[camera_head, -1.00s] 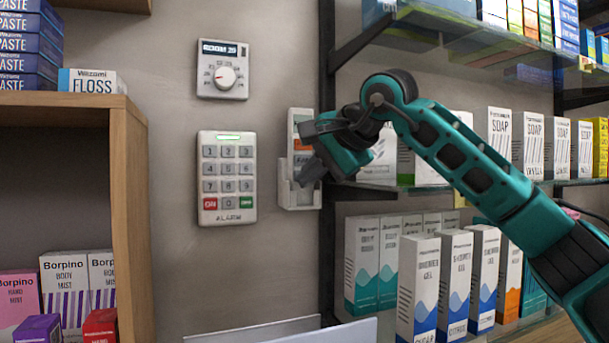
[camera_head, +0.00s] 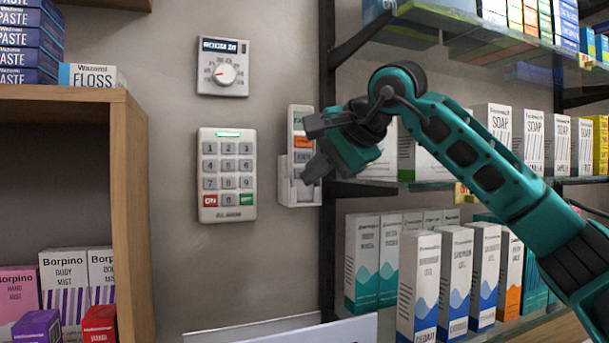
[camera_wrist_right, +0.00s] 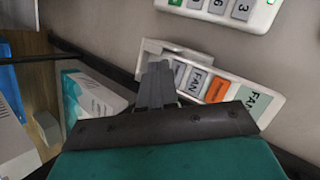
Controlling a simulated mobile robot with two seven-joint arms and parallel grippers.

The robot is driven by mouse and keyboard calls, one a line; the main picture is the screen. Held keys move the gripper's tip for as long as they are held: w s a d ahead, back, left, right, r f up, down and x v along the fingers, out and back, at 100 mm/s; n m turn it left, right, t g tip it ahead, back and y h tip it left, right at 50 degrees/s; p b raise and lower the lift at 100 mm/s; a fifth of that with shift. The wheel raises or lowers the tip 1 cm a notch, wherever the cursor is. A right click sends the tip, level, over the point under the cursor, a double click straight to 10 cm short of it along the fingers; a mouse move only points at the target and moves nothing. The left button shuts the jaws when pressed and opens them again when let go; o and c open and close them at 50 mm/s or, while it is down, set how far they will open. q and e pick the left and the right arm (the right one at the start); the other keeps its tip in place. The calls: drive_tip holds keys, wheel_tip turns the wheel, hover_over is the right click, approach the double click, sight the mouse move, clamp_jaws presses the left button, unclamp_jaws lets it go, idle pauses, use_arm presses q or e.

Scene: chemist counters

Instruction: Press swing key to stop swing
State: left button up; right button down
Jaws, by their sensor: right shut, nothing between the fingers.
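A white remote (camera_head: 302,121) sits upright in a white holder (camera_head: 300,197) on the wall. In the right wrist view the remote (camera_wrist_right: 257,103) lies slantwise, with an orange key (camera_wrist_right: 217,90) and a grey key marked FAN (camera_wrist_right: 196,82). No key lettered SWING can be read; the fingers hide part of the lower keys. My right gripper (camera_head: 311,172) is shut and empty, its tips in front of the remote's lower part. It also shows in the right wrist view (camera_wrist_right: 157,72). Contact cannot be told. My left gripper is out of view.
An alarm keypad (camera_head: 227,175) and a dial thermostat (camera_head: 222,67) are on the wall left of the remote. A black shelf post (camera_head: 327,230) and glass shelves of boxes stand close on the right. A wooden shelf (camera_head: 130,190) stands at the left.

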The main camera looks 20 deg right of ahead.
drive_tip(key=shift+s+a+b, duration=0.15)
drive_tip(key=shift+s+b, duration=0.8)
drive_tip(key=shift+s, duration=1.55)
